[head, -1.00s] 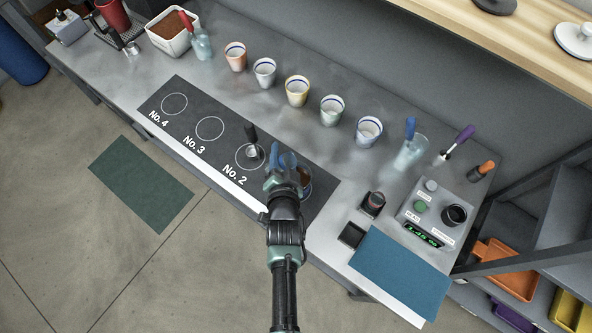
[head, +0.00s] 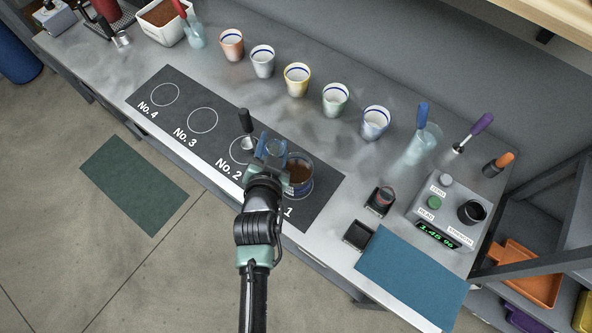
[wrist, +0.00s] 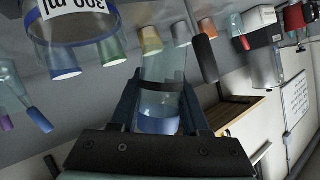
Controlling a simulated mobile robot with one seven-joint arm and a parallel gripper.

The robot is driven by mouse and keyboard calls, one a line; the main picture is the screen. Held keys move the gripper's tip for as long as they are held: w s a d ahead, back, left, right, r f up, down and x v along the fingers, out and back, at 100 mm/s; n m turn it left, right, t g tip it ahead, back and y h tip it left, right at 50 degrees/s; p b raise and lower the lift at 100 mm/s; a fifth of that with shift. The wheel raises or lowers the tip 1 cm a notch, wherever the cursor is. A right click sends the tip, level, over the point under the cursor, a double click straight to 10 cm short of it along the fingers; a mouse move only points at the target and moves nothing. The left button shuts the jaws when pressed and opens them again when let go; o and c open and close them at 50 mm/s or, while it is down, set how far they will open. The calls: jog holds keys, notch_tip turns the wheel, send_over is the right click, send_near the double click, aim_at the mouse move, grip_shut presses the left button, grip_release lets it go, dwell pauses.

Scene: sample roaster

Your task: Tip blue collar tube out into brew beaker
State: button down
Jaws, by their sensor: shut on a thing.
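My gripper (head: 270,150) is shut on the blue collar tube. In the wrist view the clear tube (wrist: 166,64) sits between the fingers, with a blue band (wrist: 158,122) low in the picture. The cups and the beaker's print show upside down there, so my wrist is rolled over. I cannot tell whether anything is still inside the tube. The brew beaker (head: 300,178), glass with brown contents, stands on the No. 1 spot, just right of my gripper. It also shows in the wrist view (wrist: 82,30), apart from the tube, its print reading 300 ml.
A black-handled tool (head: 246,124) stands at No. 2, close left of my gripper. Several cups, including a yellow one (head: 297,80), line the back. A glass with a blue-handled tool (head: 422,116), a meter (head: 440,222) and a blue mat (head: 410,277) are at right.

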jog(key=shift+a+f+b, duration=0.2)
jog(key=shift+f+b, duration=0.4)
jog(key=shift+b, duration=0.35)
jog(key=a+f+n+h+b, duration=0.1)
jog(key=b, duration=0.2)
jog(key=a+n+h+b, duration=0.1)
jog(key=b, duration=0.3)
jog(key=shift+w+a+f+n, duration=0.1)
jog(key=shift+w+f+n, duration=0.05)
jog(key=shift+f+n, duration=0.25)
